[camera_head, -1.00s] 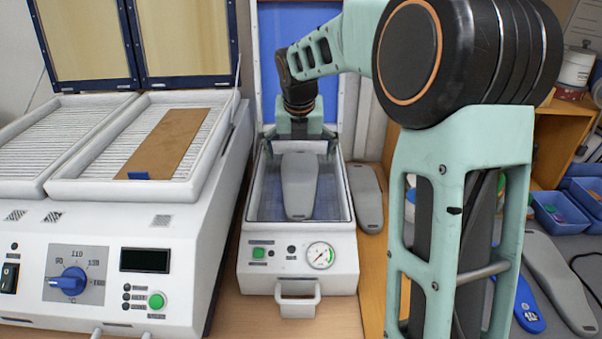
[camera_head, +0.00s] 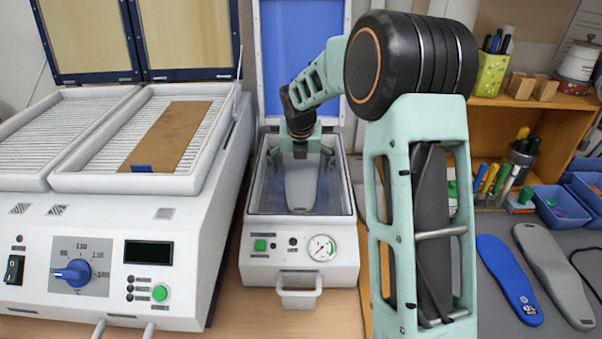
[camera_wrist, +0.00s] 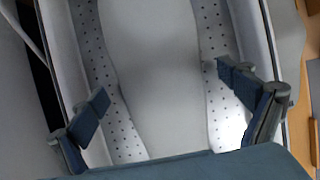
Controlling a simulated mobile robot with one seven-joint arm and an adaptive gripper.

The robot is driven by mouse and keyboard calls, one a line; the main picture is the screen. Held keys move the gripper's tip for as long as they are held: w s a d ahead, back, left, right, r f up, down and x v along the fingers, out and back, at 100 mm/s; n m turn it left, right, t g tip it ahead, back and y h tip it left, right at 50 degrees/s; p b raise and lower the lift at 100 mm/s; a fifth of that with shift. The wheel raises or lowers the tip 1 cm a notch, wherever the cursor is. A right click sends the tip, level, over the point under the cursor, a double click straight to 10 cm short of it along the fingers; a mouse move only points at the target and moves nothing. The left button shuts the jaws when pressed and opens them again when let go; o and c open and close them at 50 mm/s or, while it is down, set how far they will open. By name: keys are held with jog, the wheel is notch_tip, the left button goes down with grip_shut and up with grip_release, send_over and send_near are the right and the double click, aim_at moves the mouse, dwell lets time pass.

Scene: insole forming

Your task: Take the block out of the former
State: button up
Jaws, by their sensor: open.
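The grey, insole-shaped block (camera_head: 299,187) lies lengthwise on the bed of the white former (camera_head: 257,231), whose blue-lined lid stands open behind it. In the wrist view the block (camera_wrist: 153,70) rests on the perforated plate (camera_wrist: 215,35). My gripper (camera_head: 301,172) is over the far part of the former, pointing down. In the wrist view my gripper (camera_wrist: 160,95) is open, with one finger on each side of the block and a gap on both sides. How high the fingertips are above the plate is hard to tell.
The former's raised rim surrounds the bed. A white heater (camera_head: 110,240) with a brown sheet (camera_head: 170,135) on its rack stands close on the left. A blue insole (camera_head: 508,278) and a grey one (camera_head: 553,275) lie at the right, near blue bins (camera_head: 557,207).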

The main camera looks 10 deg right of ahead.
jog(key=shift+c, duration=0.5)
jog(key=c, duration=1.5)
jog(key=shift+r, duration=0.1)
jog(key=shift+c, duration=0.5)
jog(key=shift+r, duration=0.1)
